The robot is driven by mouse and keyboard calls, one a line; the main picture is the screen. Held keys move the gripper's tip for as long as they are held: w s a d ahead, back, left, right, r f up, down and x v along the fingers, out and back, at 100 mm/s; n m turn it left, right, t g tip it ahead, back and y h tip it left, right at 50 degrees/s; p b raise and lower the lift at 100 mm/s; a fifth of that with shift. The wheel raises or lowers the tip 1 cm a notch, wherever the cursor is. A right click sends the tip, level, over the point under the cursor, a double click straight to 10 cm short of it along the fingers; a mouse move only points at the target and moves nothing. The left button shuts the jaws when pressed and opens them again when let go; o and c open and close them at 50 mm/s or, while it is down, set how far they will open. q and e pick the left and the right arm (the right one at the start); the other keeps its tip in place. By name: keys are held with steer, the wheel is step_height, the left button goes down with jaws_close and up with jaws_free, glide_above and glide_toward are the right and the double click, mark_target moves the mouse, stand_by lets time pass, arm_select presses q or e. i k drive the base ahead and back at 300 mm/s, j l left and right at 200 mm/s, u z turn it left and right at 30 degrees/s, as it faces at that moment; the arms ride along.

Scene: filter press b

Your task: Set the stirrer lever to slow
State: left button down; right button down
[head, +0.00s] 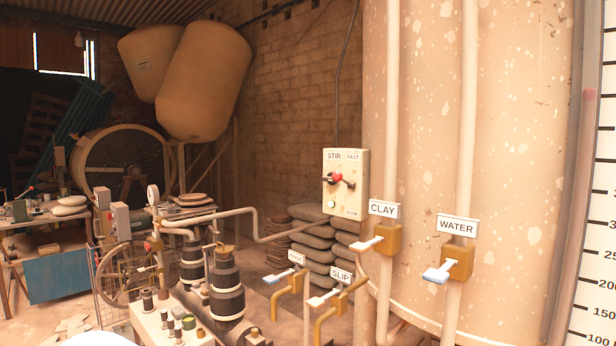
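The stirrer control box (345,205) is a cream panel on the front of the large tank, right of the middle of the head view. It is marked STIR at the top left, FAST at the top right and SLOW at the bottom right. The stirrer lever (337,178) has a red knob and dark parts on either side of it, about midway up the panel. It appears to sit between the FAST and SLOW labels, but its exact setting is too small to tell. A round white button or lamp (332,204) is below it. Neither gripper is in view.
Valves with pale handles stand nearby: CLAY (372,244) and WATER (440,272) at the tank, SLIP (322,298) and another (280,276) lower down. Stacked grey sacks (312,245) are behind the box. A pump (227,290) with pipes stands at the lower left.

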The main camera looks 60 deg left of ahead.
mark_target(337, 176)
steer(key=u, duration=1.85)
